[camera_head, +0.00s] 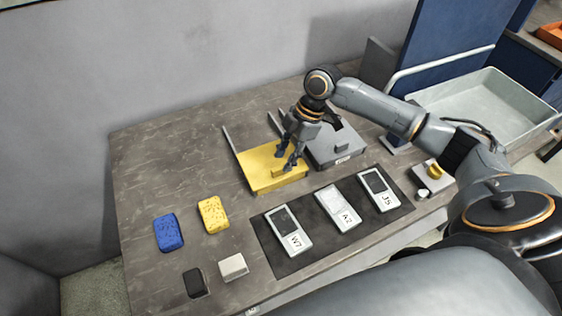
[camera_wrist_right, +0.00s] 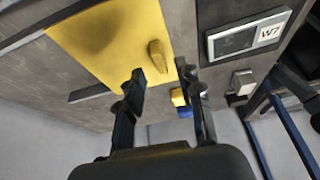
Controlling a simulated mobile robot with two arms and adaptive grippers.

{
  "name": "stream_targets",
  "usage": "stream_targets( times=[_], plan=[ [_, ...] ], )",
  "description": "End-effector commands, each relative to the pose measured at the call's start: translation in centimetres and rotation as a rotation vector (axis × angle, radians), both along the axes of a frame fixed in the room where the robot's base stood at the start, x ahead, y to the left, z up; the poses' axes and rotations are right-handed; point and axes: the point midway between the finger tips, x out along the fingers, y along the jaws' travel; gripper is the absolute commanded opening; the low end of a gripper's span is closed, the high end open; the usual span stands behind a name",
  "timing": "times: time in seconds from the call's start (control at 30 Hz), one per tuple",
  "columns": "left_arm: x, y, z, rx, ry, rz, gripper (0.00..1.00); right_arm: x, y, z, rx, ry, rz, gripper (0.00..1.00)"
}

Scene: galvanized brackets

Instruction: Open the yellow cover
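The yellow cover (camera_head: 257,172) lies flat between thin grey rails on the table, at the middle of the head view. It has a small raised yellow handle (camera_wrist_right: 157,56) near its front edge. My right gripper (camera_head: 283,161) is over the cover, pointing down, with its fingers apart. In the right wrist view the gripper (camera_wrist_right: 160,70) shows open and empty, with the handle just beyond and between the fingertips. I cannot tell whether a finger touches it. My left gripper is not in view.
A grey cover (camera_head: 339,147) with a handle sits beside the yellow one. A dark mat (camera_head: 262,236) in front holds three labelled devices. A blue sponge (camera_head: 168,233) and a yellow sponge (camera_head: 213,214) lie left. A pale bin (camera_head: 481,92) stands back right.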

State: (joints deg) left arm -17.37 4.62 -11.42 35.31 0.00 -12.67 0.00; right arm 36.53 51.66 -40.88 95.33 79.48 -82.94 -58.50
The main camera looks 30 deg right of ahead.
Motion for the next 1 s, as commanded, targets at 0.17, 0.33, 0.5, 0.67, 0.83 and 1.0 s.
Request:
stream_targets(
  times=[0.17,0.33,0.5,0.67,0.83,1.0],
  plan=[
    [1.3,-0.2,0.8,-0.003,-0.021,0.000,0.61,0.0,1.0,-2.3,0.001,0.001,-0.001,0.36],
    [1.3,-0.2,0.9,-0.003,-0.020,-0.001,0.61,0.1,1.4,-3.3,0.000,-0.001,0.000,0.36],
    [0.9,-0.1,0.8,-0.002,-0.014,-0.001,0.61,0.1,1.4,-3.5,0.000,-0.002,0.000,0.36],
    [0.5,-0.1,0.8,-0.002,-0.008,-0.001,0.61,0.1,1.4,-3.4,0.000,-0.001,0.000,0.26],
    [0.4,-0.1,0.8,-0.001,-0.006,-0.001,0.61,0.1,1.4,-3.4,0.000,-0.001,0.000,0.00],
    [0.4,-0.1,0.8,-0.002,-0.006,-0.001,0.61,0.1,1.4,-3.4,0.000,-0.001,0.000,0.00]
  ],
)
